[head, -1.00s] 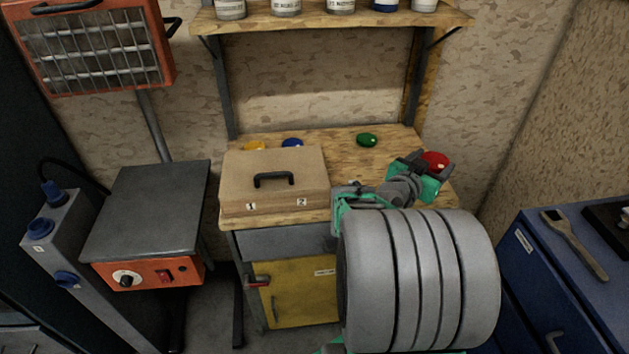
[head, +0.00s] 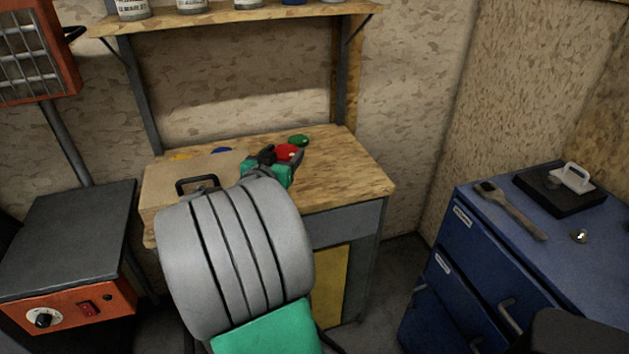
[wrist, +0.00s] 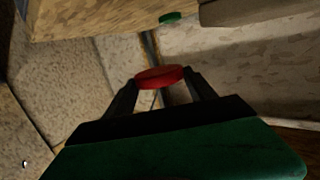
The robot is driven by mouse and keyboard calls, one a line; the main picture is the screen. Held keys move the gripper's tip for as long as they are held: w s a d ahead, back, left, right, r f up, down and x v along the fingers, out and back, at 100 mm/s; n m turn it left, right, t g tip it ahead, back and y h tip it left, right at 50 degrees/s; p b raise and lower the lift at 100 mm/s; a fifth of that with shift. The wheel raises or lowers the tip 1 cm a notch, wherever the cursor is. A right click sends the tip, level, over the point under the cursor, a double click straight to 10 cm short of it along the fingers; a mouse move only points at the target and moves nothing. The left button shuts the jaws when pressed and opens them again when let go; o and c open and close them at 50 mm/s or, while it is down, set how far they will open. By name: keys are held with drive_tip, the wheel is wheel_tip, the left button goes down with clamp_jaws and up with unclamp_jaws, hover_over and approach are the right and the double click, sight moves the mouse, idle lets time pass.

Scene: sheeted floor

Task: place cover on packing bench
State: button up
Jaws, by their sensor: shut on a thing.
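The red round cover (head: 289,152) is between the fingertips of my gripper (head: 281,158), near the back of the wooden packing bench (head: 345,178). The wrist view shows the red cover (wrist: 160,77) pinched between both fingers of my gripper (wrist: 161,88). I cannot tell whether it touches the bench top. Similar round pieces lie along the bench's back: green (head: 299,140), blue (head: 222,150) and yellow (head: 181,156). The green piece also shows in the wrist view (wrist: 172,18). My arm hides the bench's front left.
A shelf (head: 235,17) with cans hangs above. A blue drawer cabinet (head: 470,245) stands right, an orange-fronted hot plate (head: 70,235) left. The bench's right side is clear.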

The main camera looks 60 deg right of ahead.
sight(315, 180)
drive_tip(key=s+d+f, duration=0.1)
drive_tip(key=d+f, duration=0.2)
drive_tip(key=s+d+f, duration=0.2)
drive_tip(key=d, duration=0.1)
drive_tip(key=s+d+f, duration=0.1)
drive_tip(key=d+f, duration=0.2)
drive_tip(key=shift+s+d+f+p, duration=0.15)
drive_tip(key=shift+d+f+p, duration=0.2)
drive_tip(key=shift+d+p, duration=0.05)
drive_tip(key=shift+f, duration=1.25)
drive_tip(key=shift+f, duration=0.2)
drive_tip(key=o, duration=1.6)
drive_tip(key=shift+o, duration=0.2)
drive_tip(key=shift+r, duration=0.1)
